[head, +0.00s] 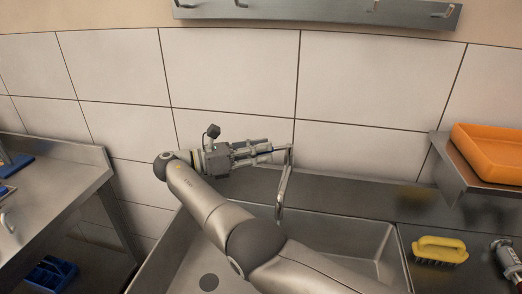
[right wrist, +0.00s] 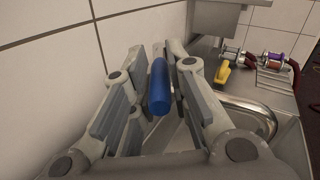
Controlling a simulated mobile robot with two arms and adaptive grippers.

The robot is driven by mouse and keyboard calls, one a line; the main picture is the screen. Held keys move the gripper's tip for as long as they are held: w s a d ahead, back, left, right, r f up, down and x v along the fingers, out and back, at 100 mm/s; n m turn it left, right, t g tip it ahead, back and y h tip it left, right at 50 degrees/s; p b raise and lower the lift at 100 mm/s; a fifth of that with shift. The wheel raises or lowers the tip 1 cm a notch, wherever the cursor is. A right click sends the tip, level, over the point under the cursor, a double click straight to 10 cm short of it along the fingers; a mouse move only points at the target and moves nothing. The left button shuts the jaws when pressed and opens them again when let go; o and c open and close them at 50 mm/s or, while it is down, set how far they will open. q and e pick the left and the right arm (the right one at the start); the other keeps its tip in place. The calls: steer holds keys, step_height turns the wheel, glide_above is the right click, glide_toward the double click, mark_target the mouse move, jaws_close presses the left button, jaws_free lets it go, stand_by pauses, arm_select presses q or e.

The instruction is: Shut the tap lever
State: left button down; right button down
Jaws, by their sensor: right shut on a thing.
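The tap lever has a blue grip (right wrist: 159,86) that lies between the finger pads of my right gripper (right wrist: 160,80). In the head view my right gripper (head: 272,150) reaches in from the left at the top of the tap. It is shut on the lever, and its fingers hide most of it there. My left gripper is not in view.
The sink (head: 340,235) lies under my right arm. A yellow brush (head: 440,249) rests on the counter to the right. An orange tray (head: 488,152) sits on a shelf above. A hook rail (head: 320,12) hangs on the wall. A steel table (head: 60,190) stands left.

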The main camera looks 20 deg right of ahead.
steer(key=c, duration=1.3)
jaws_free()
step_height(320, 180, up, 10)
steer(key=shift+f, duration=0.1)
